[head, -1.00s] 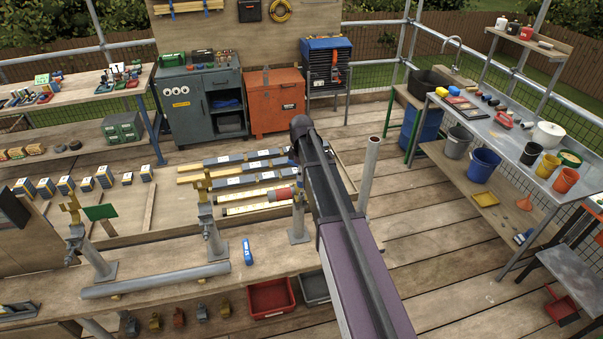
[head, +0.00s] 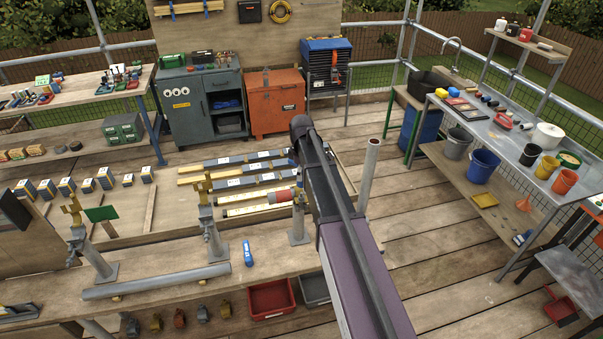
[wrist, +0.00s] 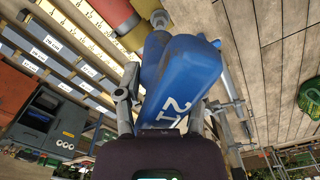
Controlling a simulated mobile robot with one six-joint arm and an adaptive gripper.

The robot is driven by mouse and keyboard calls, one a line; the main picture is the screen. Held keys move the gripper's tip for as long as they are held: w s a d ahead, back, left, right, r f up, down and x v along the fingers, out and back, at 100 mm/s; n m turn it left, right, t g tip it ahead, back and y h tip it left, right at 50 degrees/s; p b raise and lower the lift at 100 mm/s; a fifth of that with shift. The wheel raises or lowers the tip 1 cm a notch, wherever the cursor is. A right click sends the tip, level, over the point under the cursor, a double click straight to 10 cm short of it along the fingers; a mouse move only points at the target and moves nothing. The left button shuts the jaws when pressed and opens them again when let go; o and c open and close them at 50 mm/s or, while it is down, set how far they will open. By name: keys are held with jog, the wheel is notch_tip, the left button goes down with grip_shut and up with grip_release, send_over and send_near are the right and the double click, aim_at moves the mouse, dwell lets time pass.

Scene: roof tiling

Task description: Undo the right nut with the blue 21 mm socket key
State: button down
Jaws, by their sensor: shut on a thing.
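The blue 21 mm socket key (wrist: 178,75) fills the middle of the wrist view, with "21" in white on its handle. My gripper (wrist: 165,98) is shut on that handle, one finger on each side. A grey metal end (wrist: 160,19) shows beyond the handle; I cannot tell whether it is on a nut. In the head view my arm hides the gripper and the held key. Upright posts stand on the bench, the left (head: 95,255) and middle (head: 213,235) with yellow fittings on top, the right (head: 299,220) partly behind my arm. The right nut cannot be made out.
A taller bare post (head: 370,170) stands right of my arm. Labelled bars lie beyond the bench. A red bin (head: 270,299) is below it.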

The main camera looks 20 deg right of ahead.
aim_at(301, 187)
jog(key=shift+f+b, duration=0.45)
jog(key=shift+f+b, duration=3.15)
jog(key=n, duration=0.3)
jog(key=shift+r, duration=0.1)
jog(key=n, duration=1)
jog(key=shift+n, duration=0.3)
jog(key=shift+m, duration=0.4)
